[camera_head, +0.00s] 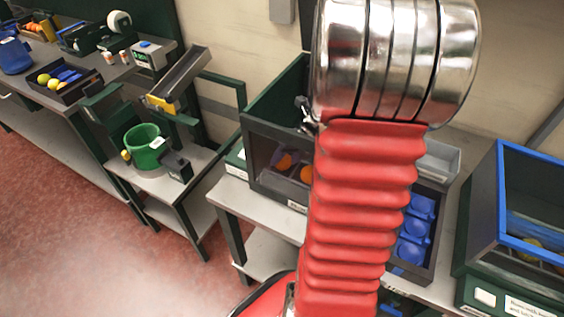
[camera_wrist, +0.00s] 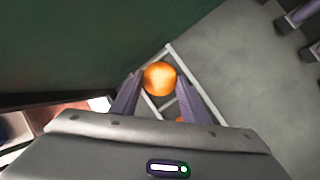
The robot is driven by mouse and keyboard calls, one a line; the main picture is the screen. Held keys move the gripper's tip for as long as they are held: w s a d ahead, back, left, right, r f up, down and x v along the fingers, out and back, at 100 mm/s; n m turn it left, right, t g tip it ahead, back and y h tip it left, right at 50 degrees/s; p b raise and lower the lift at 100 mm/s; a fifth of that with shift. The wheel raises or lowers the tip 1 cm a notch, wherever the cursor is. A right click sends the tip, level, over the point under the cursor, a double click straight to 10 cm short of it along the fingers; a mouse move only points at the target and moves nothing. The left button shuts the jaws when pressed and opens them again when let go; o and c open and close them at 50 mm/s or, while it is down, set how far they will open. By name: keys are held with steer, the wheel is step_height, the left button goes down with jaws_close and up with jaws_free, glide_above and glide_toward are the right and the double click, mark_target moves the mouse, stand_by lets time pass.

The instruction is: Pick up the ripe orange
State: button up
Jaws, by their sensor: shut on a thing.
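In the wrist view, my gripper (camera_wrist: 160,82) is shut on a bright orange fruit (camera_wrist: 160,77), which sits between the fingertips. In the head view, my red and silver arm hides most of the gripper. Orange fruits show inside a dark bin, one at the left (camera_head: 284,161) and one at the right (camera_head: 307,174) beside my arm. I cannot tell which of them is the held one.
The dark bin (camera_head: 262,160) has tall walls and stands on a grey table. A tray of blue cups (camera_head: 415,228) and a blue-rimmed crate (camera_head: 548,157) stand to its right. A green bucket (camera_head: 145,146) stands on a lower table at the left.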

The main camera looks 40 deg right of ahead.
steer(key=shift+r, duration=0.1)
step_height(320, 180, up, 28)
steer(key=shift+f, duration=0.1)
stand_by(0.6)
stand_by(0.6)
